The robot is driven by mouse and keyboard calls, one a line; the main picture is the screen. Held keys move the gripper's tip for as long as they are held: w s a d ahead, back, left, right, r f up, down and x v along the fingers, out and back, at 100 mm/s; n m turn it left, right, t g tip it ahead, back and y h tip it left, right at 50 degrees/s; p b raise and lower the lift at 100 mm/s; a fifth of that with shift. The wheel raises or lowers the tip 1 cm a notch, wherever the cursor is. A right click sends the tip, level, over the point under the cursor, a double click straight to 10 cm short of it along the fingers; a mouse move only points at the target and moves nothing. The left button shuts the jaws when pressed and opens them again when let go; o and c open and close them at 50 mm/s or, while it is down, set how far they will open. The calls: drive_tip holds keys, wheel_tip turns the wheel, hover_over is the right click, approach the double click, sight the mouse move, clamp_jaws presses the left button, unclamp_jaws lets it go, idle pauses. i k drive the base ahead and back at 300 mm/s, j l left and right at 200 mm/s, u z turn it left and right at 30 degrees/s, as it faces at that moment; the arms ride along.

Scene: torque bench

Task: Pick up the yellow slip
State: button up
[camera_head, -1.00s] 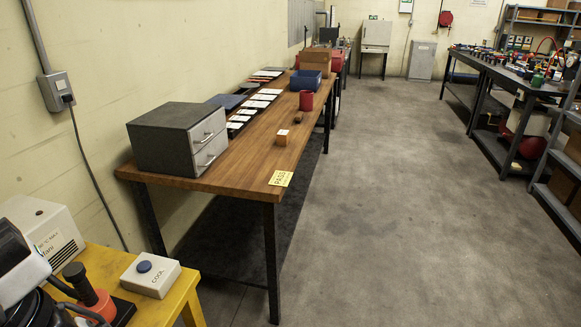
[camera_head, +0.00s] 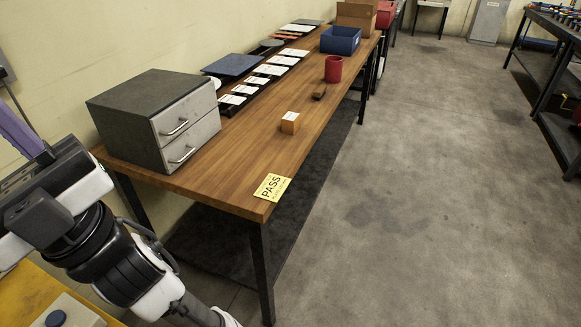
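The yellow slip (camera_head: 272,187) lies flat at the near right corner of the wooden bench top, with "PASS" in dark print facing up. Its near edge is close to the bench edge. My gripper (camera_head: 38,175) is at the left edge of the view, left of the grey drawer cabinet and well away from the slip. A purple piece sticks up from it; I cannot tell what that piece is. Its fingertips are not clearly seen, so whether it is open or shut is unclear.
A grey two-drawer cabinet (camera_head: 160,120) stands on the bench left of the slip. A small wooden block (camera_head: 290,124), a red cup (camera_head: 333,69) and a blue bin (camera_head: 340,40) stand farther back. The floor right of the bench is clear.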

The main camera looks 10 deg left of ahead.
sight(274, 187)
drive_tip(key=i+l+u, duration=0.2)
drive_tip(key=i, duration=0.2)
drive_tip(key=i+l+u, duration=0.35)
drive_tip(key=u, duration=0.9)
drive_tip(key=i+l, duration=0.05)
